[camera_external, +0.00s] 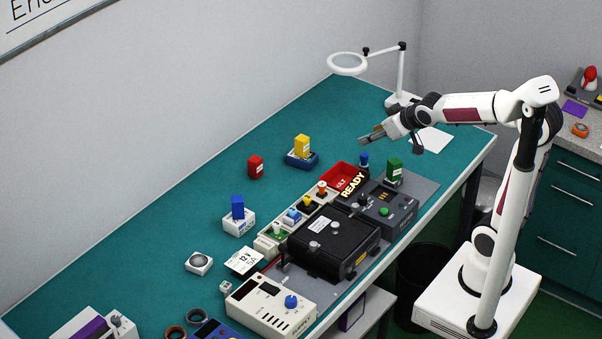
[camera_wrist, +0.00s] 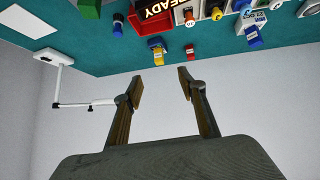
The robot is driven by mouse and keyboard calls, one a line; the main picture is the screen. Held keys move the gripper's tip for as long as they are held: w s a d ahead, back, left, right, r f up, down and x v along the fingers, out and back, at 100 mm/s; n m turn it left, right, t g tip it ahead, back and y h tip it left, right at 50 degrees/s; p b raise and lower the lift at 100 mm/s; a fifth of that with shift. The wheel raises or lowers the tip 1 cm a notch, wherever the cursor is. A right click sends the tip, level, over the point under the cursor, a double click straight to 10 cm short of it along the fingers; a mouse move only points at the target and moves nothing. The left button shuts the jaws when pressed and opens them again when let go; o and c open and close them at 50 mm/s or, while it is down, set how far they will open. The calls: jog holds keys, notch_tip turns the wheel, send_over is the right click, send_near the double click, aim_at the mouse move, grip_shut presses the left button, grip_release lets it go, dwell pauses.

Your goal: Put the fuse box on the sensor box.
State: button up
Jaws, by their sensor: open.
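No label reading fuse box or sensor box is legible, so I cannot tell for sure which things these are. Coloured, labelled blocks stand on the teal bench: a red block (camera_external: 256,167) alone, a yellow block (camera_external: 302,145) on a blue base (camera_external: 300,161), a blue block (camera_external: 238,207) on a white base (camera_external: 238,225), and a green block (camera_external: 394,169). A white box with a round grey top (camera_external: 199,263) stands nearer the left. My gripper (camera_external: 370,137) is open and empty above the bench's far right part. In the wrist view its fingers (camera_wrist: 161,85) are apart with nothing between them.
A red READY tray (camera_external: 337,172), a black case (camera_external: 332,243) and a cream meter (camera_external: 268,310) crowd the bench's front side. A magnifier lamp (camera_external: 402,75) stands at the back right. The bench's left middle is mostly clear.

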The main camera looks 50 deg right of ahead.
jog(key=s+a+f+g, duration=0.1)
jog(key=s+a, duration=0.2)
jog(key=s, duration=0.8)
jog(key=s+a+f+g+y, duration=0.1)
jog(key=s+a+f+g, duration=0.1)
jog(key=s, duration=1)
jog(key=shift+a+f+n+g+y, duration=0.15)
jog(key=shift+a+n+g+y, duration=0.2)
jog(key=shift+a, duration=0.35)
